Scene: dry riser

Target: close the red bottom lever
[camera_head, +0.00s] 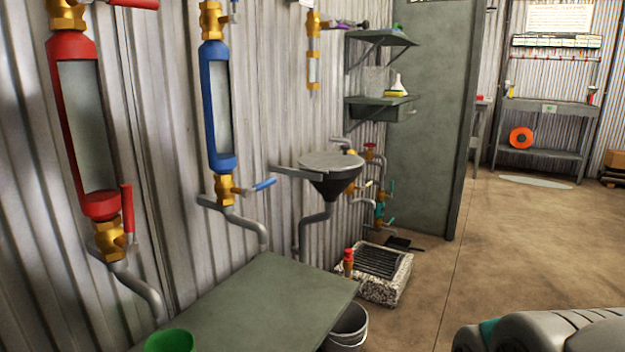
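The red riser (85,125) with a grey window stands on the corrugated wall at the left. Its red bottom lever (128,212) sits on the brass valve (108,240) below the red body. The lever points up, roughly in line with the riser. A red top lever (136,4) shows at the upper edge, pointing right. My gripper is not in view. A grey rounded part at the lower right corner looks like part of my own body.
A blue riser (216,105) with a blue bottom lever (262,184) hangs to the right. A green table (270,300) with a green cup (170,341) stands below. A bucket (346,328) and a stone drain box (385,275) are beside it. Open floor (530,240) lies right.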

